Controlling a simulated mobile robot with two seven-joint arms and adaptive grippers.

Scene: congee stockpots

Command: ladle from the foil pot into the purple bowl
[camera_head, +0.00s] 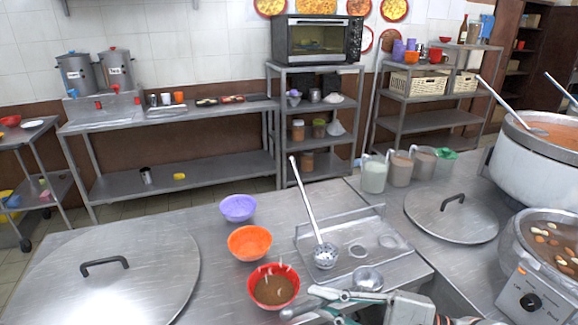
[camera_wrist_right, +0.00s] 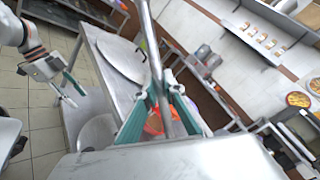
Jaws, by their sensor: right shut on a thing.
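The purple bowl (camera_head: 238,208) stands on the steel table, at the far end of a row with an orange bowl (camera_head: 249,242) and a red bowl (camera_head: 273,287) of brown food. My right gripper (camera_head: 318,302) is at the table's front edge, right of the red bowl. In the right wrist view its green fingers (camera_wrist_right: 160,112) are shut on a metal ladle handle (camera_wrist_right: 148,45). A ladle cup (camera_head: 368,279) shows just above the gripper. My left gripper (camera_wrist_right: 80,98) shows only in the right wrist view, open and empty. Two soup pots stand at right; I cannot tell which is foil.
A big stockpot (camera_head: 535,168) and a nearer pot of chunky soup (camera_head: 548,245) bound the right side. Round lids (camera_head: 130,285) and (camera_head: 452,222) lie flat. Jugs (camera_head: 399,168) stand at the back.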

